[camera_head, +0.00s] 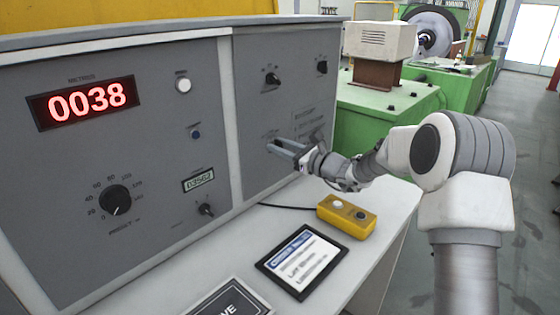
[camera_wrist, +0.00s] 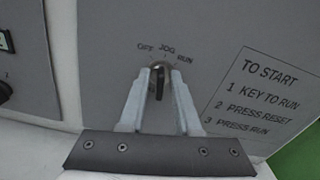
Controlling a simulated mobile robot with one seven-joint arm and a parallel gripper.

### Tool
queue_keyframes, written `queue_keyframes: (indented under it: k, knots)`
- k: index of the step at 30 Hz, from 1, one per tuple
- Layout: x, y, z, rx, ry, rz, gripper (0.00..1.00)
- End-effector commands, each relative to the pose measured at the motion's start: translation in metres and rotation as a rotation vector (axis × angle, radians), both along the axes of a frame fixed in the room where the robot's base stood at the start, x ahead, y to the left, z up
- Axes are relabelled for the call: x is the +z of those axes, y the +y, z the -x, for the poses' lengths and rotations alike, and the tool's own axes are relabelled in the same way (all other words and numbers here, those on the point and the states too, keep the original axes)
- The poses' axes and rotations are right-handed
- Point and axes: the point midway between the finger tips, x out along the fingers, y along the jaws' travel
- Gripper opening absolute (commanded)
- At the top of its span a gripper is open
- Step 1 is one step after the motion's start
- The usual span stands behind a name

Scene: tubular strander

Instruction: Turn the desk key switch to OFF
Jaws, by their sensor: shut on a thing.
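The desk key switch (camera_wrist: 159,83) is a small dark knob on the grey panel, under the labels OFF, JOG and RUN. In the wrist view its handle stands roughly upright below JOG; I cannot tell exactly which mark it points to. My gripper (camera_wrist: 160,75) has its two pale fingers on either side of the handle and is shut on it. In the head view my gripper (camera_head: 272,144) reaches the right-hand panel, and its fingertips hide the switch.
A START notice (camera_wrist: 262,95) is on the panel right of the switch. Other knobs (camera_head: 271,79) sit above it. On the desk (camera_head: 385,215) below are a yellow button box (camera_head: 346,216) and a dark-framed tablet (camera_head: 301,262). A green machine (camera_head: 385,125) stands behind.

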Motion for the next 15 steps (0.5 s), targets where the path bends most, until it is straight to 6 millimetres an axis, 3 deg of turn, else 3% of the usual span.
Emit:
queue_keyframes:
  k: [1,15]
  knots:
    - [-0.0078,-0.0005,0.0002,0.0,-0.04,0.029,0.0]
    - [-0.0065,-0.0004,0.0003,-0.001,-0.346,0.27,0.0]
